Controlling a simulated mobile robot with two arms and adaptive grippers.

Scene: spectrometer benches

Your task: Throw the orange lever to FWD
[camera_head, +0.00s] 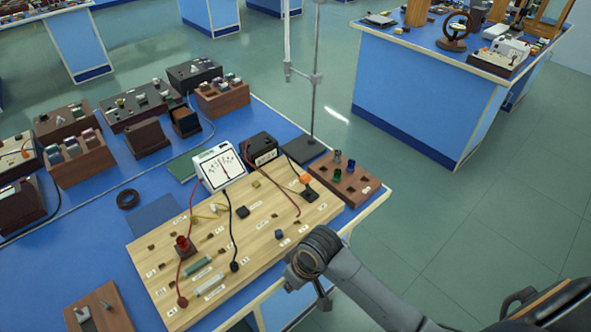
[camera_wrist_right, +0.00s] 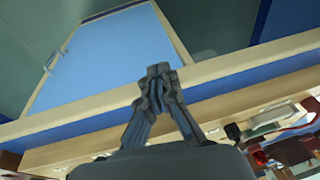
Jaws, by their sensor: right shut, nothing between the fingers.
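The orange lever (camera_head: 305,178) stands at the right end of the wooden circuit board (camera_head: 262,232), beside a black block. Small white labels lie near it, but they are too small to read, so I cannot tell which position it is in. My right gripper (camera_head: 323,301) is past the board's near right edge, apart from the lever and pointing down. In the right wrist view its fingers (camera_wrist_right: 158,74) are shut together with nothing between them, in front of the bench edge. The lever cannot be made out in that view. My left gripper is out of view.
A white meter (camera_head: 218,168) with red and black leads stands behind the board. A brown block with coloured terminals (camera_head: 344,180) is right of the lever. A metal stand (camera_head: 313,100) rises behind. Open floor (camera_head: 470,230) lies right of the bench.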

